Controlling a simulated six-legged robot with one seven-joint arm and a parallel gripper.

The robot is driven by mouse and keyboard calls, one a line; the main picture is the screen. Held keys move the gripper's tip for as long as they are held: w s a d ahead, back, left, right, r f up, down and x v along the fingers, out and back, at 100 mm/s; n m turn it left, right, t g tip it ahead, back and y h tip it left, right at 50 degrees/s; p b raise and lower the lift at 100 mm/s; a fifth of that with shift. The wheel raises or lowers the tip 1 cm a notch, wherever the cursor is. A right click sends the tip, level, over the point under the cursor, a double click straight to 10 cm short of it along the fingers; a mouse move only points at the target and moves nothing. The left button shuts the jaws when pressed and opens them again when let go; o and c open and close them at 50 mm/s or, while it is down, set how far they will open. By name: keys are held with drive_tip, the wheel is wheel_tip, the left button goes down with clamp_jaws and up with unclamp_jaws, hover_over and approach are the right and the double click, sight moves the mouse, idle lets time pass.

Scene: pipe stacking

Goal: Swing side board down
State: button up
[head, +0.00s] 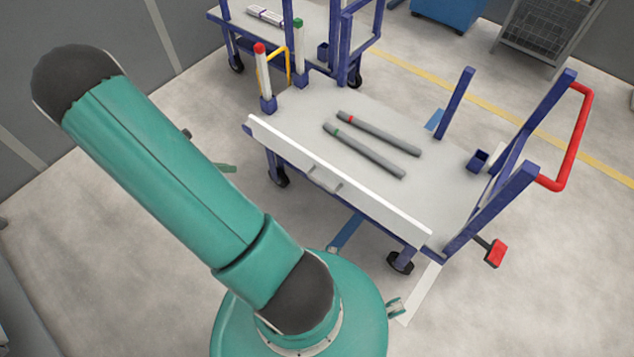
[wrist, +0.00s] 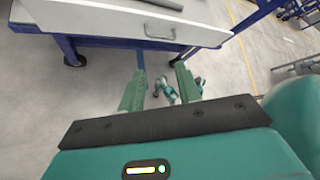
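The white side board (head: 375,206) runs along the near long edge of the blue-framed cart and appears to stand upright. Its small grey handle (head: 323,180) sits near the middle of its outer face. In the wrist view the side board (wrist: 95,20) crosses the top, with its handle (wrist: 160,32) just beyond my fingers. My gripper (wrist: 161,76) is open and empty, its two green fingers apart and not touching the handle. In the head view my arm hides most of the gripper; only a green finger shows beside it.
Two grey pipes, one with a green band (head: 365,152) and one with a red band (head: 380,134), lie on the cart deck. A red push handle (head: 578,135) is at the cart's right end. A second cart (head: 285,22) stands behind. Floor left of the cart is clear.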

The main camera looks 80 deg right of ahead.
drive_tip(key=s+d+f+n+g+h, duration=0.1)
drive_tip(key=s+d+f+n, duration=0.15)
drive_tip(key=f, duration=0.25)
drive_tip(key=s+d+f+n+g+h, duration=0.1)
drive_tip(key=s+d+f+n, duration=0.15)
drive_tip(key=f, duration=0.25)
drive_tip(key=n+g+h, duration=0.1)
drive_tip(key=n+h, duration=0.1)
drive_tip(key=n, duration=0.4)
approach(319, 182)
drive_tip(key=x, duration=1)
drive_tip(key=shift+f, duration=0.35)
clamp_jaws()
